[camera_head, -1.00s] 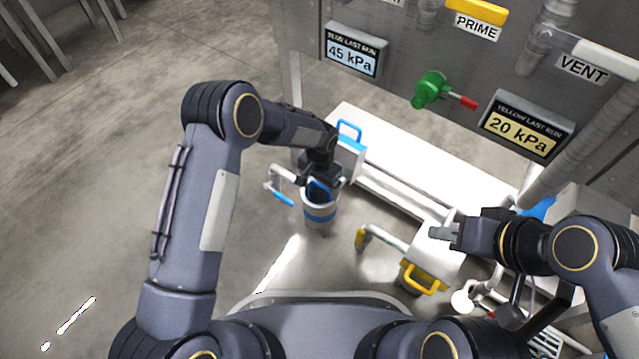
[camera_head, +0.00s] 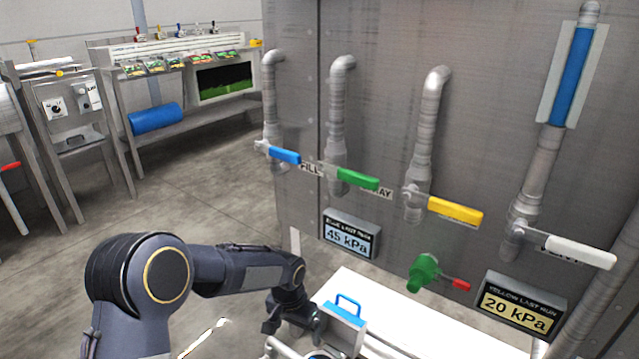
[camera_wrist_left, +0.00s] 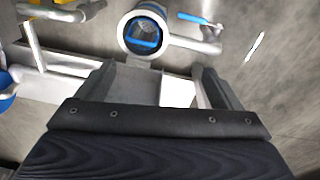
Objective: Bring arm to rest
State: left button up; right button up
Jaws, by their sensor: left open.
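My left arm comes in at the lower left of the head view, bent at a dark elbow. Its gripper (camera_head: 286,326) points down beside a white box with a blue handle (camera_head: 345,313). In the left wrist view the jaws (camera_wrist_left: 155,82) are apart with nothing between them. A round blue-rimmed canister (camera_wrist_left: 122,40) with a blue bar inside lies beyond the fingertips, apart from them. My right gripper is outside these views.
A steel panel (camera_head: 390,130) with pipes and blue, green, yellow (camera_head: 455,212) and white lever handles stands ahead. A white bench top (camera_head: 420,325) runs below it. A table with a blue roll (camera_head: 155,118) stands back left. Open floor (camera_head: 215,190) lies between.

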pick_arm(q)
jog(key=s+a+r+n+t+h, duration=0.1)
jog(key=s+a+r+n, duration=0.1)
jog(key=s+a+r, duration=0.5)
jog(key=s+a+r+n+t+h, duration=0.1)
jog(key=s+a+r+n, duration=0.1)
jog(key=s+a+r, duration=0.6)
jog(key=s+r+n+t+h, duration=0.1)
jog(key=s+r+n+t, duration=0.2)
jog(key=s, duration=1.1)
notch_tip(320, 180, up, 38)
jog(key=p, duration=3.8)
